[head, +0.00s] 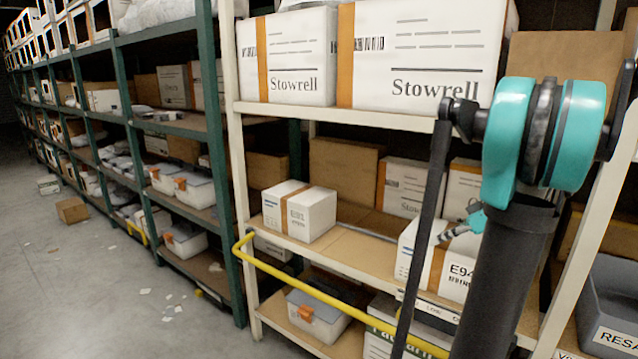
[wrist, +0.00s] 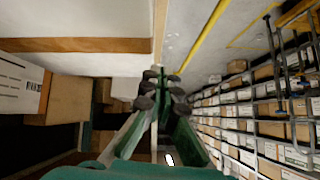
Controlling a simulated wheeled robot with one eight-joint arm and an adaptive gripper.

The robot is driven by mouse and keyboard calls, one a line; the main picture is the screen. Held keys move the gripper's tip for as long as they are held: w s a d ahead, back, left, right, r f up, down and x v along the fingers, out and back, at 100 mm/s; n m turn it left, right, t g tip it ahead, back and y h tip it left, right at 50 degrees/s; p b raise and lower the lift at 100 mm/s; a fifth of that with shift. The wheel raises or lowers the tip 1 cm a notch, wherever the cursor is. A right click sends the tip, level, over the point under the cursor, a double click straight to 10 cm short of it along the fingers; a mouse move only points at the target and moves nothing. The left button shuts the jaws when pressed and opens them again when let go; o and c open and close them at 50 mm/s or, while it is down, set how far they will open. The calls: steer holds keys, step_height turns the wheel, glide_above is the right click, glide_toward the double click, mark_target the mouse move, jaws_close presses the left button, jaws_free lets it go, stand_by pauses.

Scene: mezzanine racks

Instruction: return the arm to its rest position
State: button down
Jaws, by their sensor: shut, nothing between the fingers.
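My gripper (wrist: 160,88) shows in the wrist view with its dark fingertips together and nothing between them. It is apart from the shelving, with boxes to its left and open floor beyond the tips. In the head view my teal and black arm rises at the right, in front of the white-framed rack. A small teal and grey part shows partly behind the arm near a box; I cannot tell for sure whether it is the gripper.
The rack's shelf (head: 350,222) holds a small white box (head: 305,212) and a box marked E94 (head: 455,272). Large Stowrell boxes (head: 425,55) stand above. A yellow rail (head: 330,302) runs along the front. A grey bin (head: 608,300) sits at right. The floor (head: 90,285) at left is mostly clear, with scraps.

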steer(key=s+a+f+m+g+h, duration=0.1)
steer(key=s+a+f+m+h, duration=0.1)
steer(key=s+a+f, duration=0.3)
steer(key=s+a+f+m+g+h, duration=0.1)
steer(key=s+a+f+m, duration=0.1)
steer(key=a, duration=0.4)
steer(key=s+a+f+m+h, duration=0.5)
steer(key=s+f, duration=0.4)
steer(key=s, duration=0.4)
steer(key=shift+a+f+t, duration=0.15)
steer(key=shift+t, duration=0.25)
steer(key=c, duration=2.2)
jaws_free()
